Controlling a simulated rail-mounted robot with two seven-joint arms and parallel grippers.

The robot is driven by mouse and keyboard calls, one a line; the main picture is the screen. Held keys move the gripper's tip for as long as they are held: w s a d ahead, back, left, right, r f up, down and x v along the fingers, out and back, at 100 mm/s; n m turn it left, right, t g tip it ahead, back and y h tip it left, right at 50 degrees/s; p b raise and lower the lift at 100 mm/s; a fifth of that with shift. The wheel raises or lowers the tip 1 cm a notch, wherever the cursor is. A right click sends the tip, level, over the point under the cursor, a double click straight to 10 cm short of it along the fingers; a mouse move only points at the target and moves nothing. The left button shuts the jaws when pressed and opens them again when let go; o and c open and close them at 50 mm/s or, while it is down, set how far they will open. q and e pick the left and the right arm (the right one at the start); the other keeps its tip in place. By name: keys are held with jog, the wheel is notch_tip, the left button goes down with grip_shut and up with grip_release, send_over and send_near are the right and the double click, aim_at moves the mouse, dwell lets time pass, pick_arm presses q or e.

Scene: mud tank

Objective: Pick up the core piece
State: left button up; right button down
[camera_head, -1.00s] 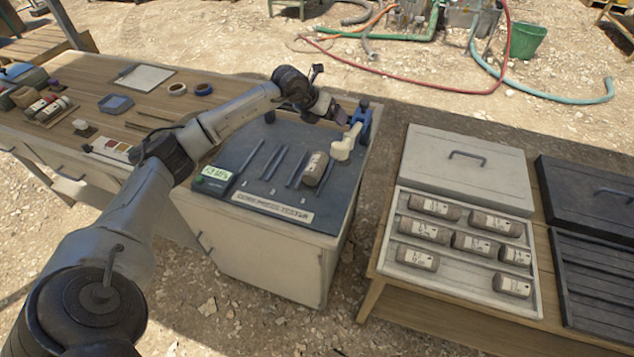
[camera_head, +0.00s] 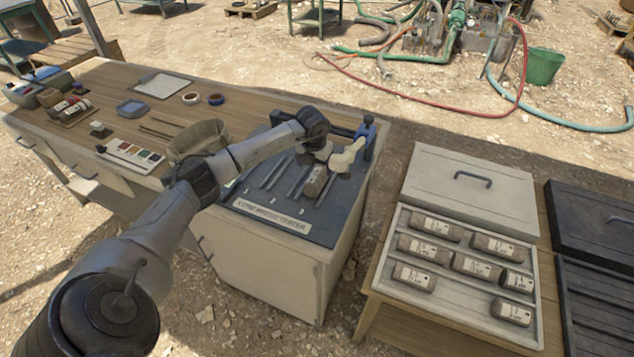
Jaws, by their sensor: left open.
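A grey-brown core piece (camera_head: 315,182) with a pale label lies on the dark top of the tester (camera_head: 268,218), among its slots. My left arm reaches in from the lower left over the tester. My left gripper (camera_head: 318,160) points down just above the far end of this core piece. It is open; its fingers are small and partly hidden by my wrist, and I cannot tell whether they touch the piece. Several similar labelled core pieces (camera_head: 476,267) lie in the open white tray (camera_head: 447,309) on the right. My right gripper is out of view.
A round tan container (camera_head: 199,138) stands behind my forearm. A dark slotted tray (camera_head: 595,305) sits at far right. A gap separates tester and tray bench.

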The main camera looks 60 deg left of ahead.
aim_at(317, 175)
pick_arm(q)
jog(key=shift+w+f+b, duration=0.15)
jog(key=shift+f+b, duration=0.15)
jog(key=shift+f, duration=1.3)
jog(key=shift+w+f+b, duration=0.1)
jog(key=shift+f+b, duration=0.2)
jog(key=shift+f, duration=1.25)
jog(key=shift+a, duration=0.1)
jog(key=shift+c, duration=0.2)
jog(key=shift+r, duration=0.1)
jog(key=c, duration=1.4)
